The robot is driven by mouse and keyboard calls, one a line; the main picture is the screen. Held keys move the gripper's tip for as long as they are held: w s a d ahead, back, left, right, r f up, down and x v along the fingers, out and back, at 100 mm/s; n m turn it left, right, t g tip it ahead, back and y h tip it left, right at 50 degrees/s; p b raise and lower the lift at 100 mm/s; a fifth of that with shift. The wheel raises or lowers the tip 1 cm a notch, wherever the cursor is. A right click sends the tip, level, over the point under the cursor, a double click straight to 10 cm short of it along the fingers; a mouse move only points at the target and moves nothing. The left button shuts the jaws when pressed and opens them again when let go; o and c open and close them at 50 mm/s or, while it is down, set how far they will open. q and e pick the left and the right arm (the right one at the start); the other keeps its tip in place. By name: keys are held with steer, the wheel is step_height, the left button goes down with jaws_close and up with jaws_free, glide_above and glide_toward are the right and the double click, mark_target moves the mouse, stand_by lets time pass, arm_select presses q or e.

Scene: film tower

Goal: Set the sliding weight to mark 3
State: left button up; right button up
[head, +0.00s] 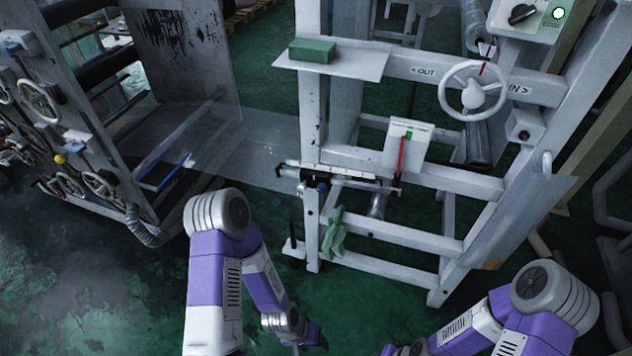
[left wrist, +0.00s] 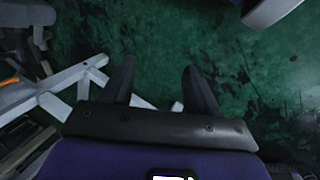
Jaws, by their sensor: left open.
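A pale marked beam (head: 335,172) runs along the left side of the white frame, at mid height. A small dark blue piece (head: 322,187) hangs below it; I cannot tell whether this is the sliding weight. The mark numbers are too small to read. My left gripper (head: 308,338) is low at the bottom of the head view, in front of the frame and well apart from the beam. The left wrist view shows its two fingers (left wrist: 161,82) spread and empty over green floor. My right gripper (head: 400,350) is partly cut off at the bottom edge; its fingers are unclear.
The white frame (head: 460,185) carries a handwheel (head: 473,91), a gauge plate with a red pointer (head: 407,143) and a shelf with a green block (head: 312,51). A green cloth (head: 333,235) hangs low. A machine with handwheels (head: 40,100) stands left. Green floor (head: 90,290) is clear between.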

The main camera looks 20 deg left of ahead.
mark_target(301, 189)
arm_select(q)
steer(key=shift+c, duration=0.2)
steer(key=shift+w, duration=0.25)
steer(key=w+a+r+t+b, duration=0.2)
steer(key=w+r+t, duration=0.15)
steer(key=w, duration=0.65)
steer(key=w+a+r+t+b, duration=0.15)
steer(key=w+t, duration=0.35)
steer(key=w, duration=0.5)
steer(key=w+a+r+m+t+y+b, duration=0.1)
steer(key=w+a+r+t+y+b, duration=0.1)
steer(key=w+a+r+t, duration=1.1)
steer(key=w+g, duration=0.1)
steer(key=w+d+r+g, duration=0.1)
steer(key=w, duration=0.1)
steer(key=w+g+b, duration=0.1)
steer(key=w+g, duration=0.1)
steer(key=shift+d+r, duration=0.25)
steer(key=shift+r, duration=0.05)
